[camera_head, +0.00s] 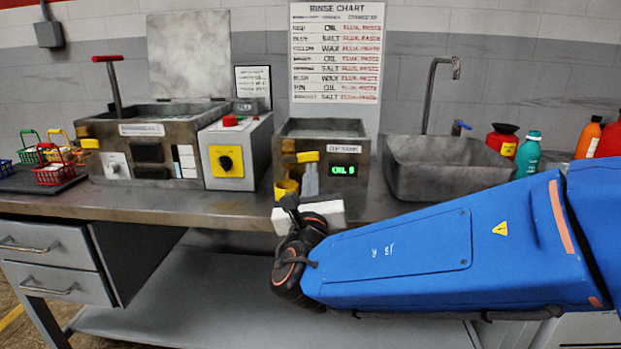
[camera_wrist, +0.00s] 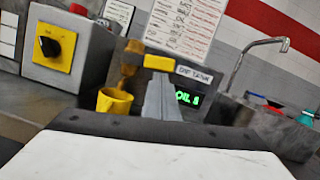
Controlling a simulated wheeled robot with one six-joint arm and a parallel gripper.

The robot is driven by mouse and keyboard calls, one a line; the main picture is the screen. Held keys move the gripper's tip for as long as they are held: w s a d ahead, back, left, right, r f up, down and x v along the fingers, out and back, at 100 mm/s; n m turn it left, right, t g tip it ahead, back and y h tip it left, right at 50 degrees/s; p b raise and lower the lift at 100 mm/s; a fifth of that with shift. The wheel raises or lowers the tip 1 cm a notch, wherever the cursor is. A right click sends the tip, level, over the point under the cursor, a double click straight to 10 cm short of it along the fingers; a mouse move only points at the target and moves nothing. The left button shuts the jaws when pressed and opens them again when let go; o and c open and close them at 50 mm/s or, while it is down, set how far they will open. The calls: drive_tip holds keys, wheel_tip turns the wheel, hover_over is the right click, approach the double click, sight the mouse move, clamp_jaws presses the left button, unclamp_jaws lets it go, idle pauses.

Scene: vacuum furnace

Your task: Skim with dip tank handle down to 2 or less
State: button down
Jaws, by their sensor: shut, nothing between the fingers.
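The dip tank (camera_head: 348,133) is a dark metal box in the middle of the bench. Its green display (camera_head: 344,170) reads "OIL" and a digit, perhaps 5, too blurred to be sure. A yellow handle (camera_head: 307,157) sits on its front left; the handle also shows in the wrist view (camera_wrist: 158,62). A yellow cup (camera_wrist: 114,103) is below a brass-coloured spout (camera_wrist: 130,68) left of the handle. My gripper (camera_head: 311,167) is shut and empty in front of the tank. In the wrist view its grey fingers (camera_wrist: 160,84) point up just below the handle; contact is unclear.
Left of the tank stand a grey box with a black knob on a yellow plate (camera_head: 226,161) and a larger tank with a red-tipped lever (camera_head: 106,59). A sink (camera_head: 440,172) and several bottles are on the right. A rinse chart (camera_head: 337,52) hangs behind.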

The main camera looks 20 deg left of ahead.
sight(312, 155)
drive_tip(key=n, duration=0.2)
drive_tip(key=r+n+y, duration=0.1)
drive_tip(key=r+n+g, duration=0.1)
drive_tip(key=n, duration=0.1)
drive_tip(key=shift+d+r+n+y, duration=0.25)
drive_tip(key=shift+n+y, duration=0.05)
drive_tip(key=n, duration=0.1)
drive_tip(key=r+n, duration=0.1)
drive_tip(key=r+n+g+y, duration=0.1)
drive_tip(key=n, duration=0.1)
drive_tip(key=shift+a, duration=0.25)
drive_tip(key=shift+s+a+r+n+g, duration=0.1)
drive_tip(key=shift+a+r+n+g, duration=0.25)
drive_tip(key=shift+n, duration=0.6)
drive_tip(key=shift+s+a+r+n+g, duration=0.1)
drive_tip(key=shift+a+r+n, duration=0.5)
drive_tip(key=shift+n, duration=0.4)
drive_tip(key=shift+s+a+r+n+g, duration=0.1)
drive_tip(key=shift+a+r+n+g, duration=0.2)
drive_tip(key=shift+r+n, duration=0.45)
drive_tip(key=shift+a+f, duration=0.1)
drive_tip(key=shift+a, duration=0.05)
